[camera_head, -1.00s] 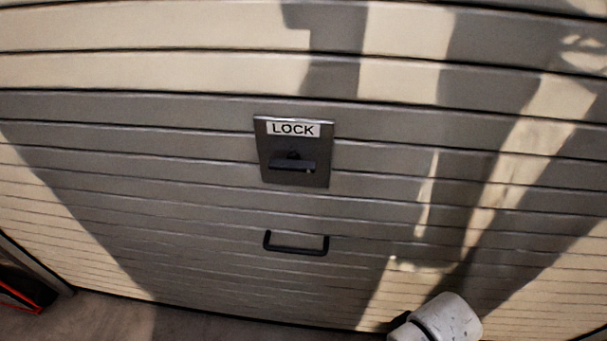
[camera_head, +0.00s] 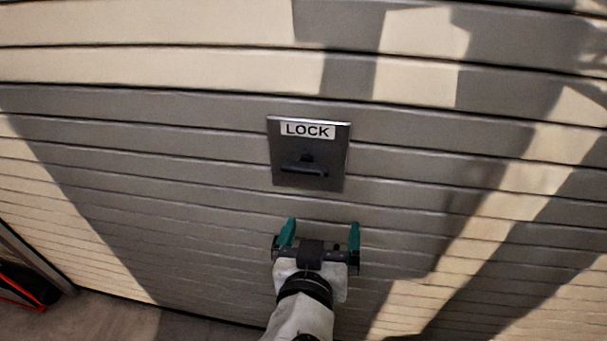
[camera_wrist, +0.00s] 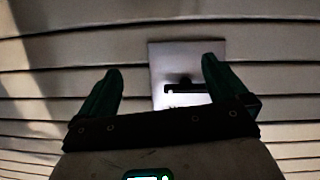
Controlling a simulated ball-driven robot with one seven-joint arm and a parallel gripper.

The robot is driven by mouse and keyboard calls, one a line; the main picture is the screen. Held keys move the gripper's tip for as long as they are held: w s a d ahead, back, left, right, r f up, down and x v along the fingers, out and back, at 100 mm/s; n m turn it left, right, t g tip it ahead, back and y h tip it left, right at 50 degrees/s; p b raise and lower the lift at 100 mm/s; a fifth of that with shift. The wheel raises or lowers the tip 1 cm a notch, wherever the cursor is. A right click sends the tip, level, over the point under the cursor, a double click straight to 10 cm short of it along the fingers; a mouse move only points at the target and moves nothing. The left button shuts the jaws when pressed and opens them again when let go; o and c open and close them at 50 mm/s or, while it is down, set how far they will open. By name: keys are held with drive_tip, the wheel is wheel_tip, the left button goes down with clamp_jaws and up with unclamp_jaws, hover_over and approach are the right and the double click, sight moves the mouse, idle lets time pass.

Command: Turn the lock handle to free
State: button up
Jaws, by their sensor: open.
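The lock plate (camera_head: 282,172) is a dark square on the garage door with a white label reading LOCK. Its black lock handle (camera_head: 304,168) lies roughly horizontal across the plate. My gripper (camera_head: 321,228) is open and empty, with green fingers apart, just below the plate in the head view. In the wrist view, the lock handle (camera_wrist: 186,88) appears between and beyond the fingertips of my gripper (camera_wrist: 162,68), a little right of their middle. The fingers do not appear to touch the handle. The pull handle lower on the door is hidden behind my gripper in the head view.
The slatted garage door (camera_head: 160,180) fills most of the view, crossed by strong shadows. The floor (camera_head: 110,318) shows at the lower left, beside a dark object with a red edge (camera_head: 25,290). The door face around the plate is clear.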

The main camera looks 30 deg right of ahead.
sight(304, 171)
drive_tip(key=a+r+m+t+h, duration=0.1)
drive_tip(key=a+r+t, duration=0.2)
drive_tip(key=a+r, duration=0.25)
drive_tip(key=p+x, duration=0.2)
drive_tip(key=x, duration=0.9)
drive_tip(key=shift+d, duration=0.3)
drive_tip(key=shift+c, duration=0.3)
drive_tip(key=shift+s, duration=0.1)
drive_tip(key=c, duration=0.7)
